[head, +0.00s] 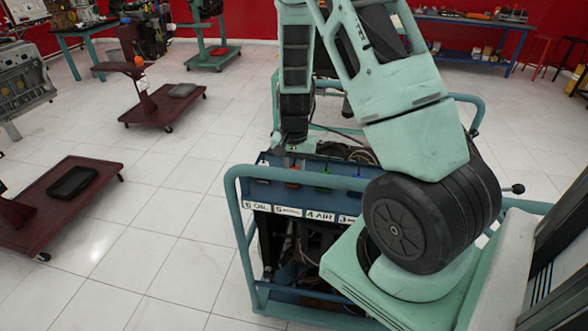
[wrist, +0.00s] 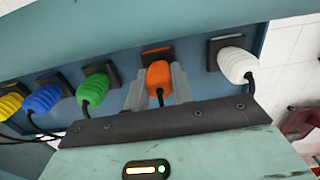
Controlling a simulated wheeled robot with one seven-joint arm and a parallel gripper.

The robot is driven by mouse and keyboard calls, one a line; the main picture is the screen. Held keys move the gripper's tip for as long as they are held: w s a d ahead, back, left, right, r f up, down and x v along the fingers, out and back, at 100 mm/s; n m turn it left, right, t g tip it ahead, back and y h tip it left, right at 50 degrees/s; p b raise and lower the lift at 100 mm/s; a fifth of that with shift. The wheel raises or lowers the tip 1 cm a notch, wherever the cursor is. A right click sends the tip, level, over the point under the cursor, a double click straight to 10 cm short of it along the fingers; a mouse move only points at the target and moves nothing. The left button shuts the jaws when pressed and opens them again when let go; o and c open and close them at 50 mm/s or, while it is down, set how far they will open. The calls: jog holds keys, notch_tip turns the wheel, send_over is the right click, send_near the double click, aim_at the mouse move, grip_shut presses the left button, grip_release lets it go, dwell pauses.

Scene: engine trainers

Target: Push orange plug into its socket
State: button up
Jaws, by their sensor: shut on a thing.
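The orange plug (wrist: 159,78) is between the two grey fingers of my gripper (wrist: 160,90) in the wrist view. The gripper is shut on it. Its dark square socket (wrist: 157,53) is right behind and above it, on the blue panel. The plug's front end overlaps the socket in the picture; how deep it sits cannot be told.
A white plug (wrist: 236,65) is at the right of the orange one. Green (wrist: 93,88), blue (wrist: 43,99) and yellow (wrist: 11,101) plugs are at the left, with dark cables below. The blue panel (head: 262,191) sits in a teal tube frame (head: 238,225). Open tiled floor lies left.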

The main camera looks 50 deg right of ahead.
jog(key=shift+f, duration=0.2)
jog(key=o, duration=1.1)
jog(key=shift+c, duration=0.2)
jog(key=shift+r, duration=0.2)
jog(key=shift+r+p, duration=2.95)
jog(key=shift+r, duration=0.45)
grip_shut()
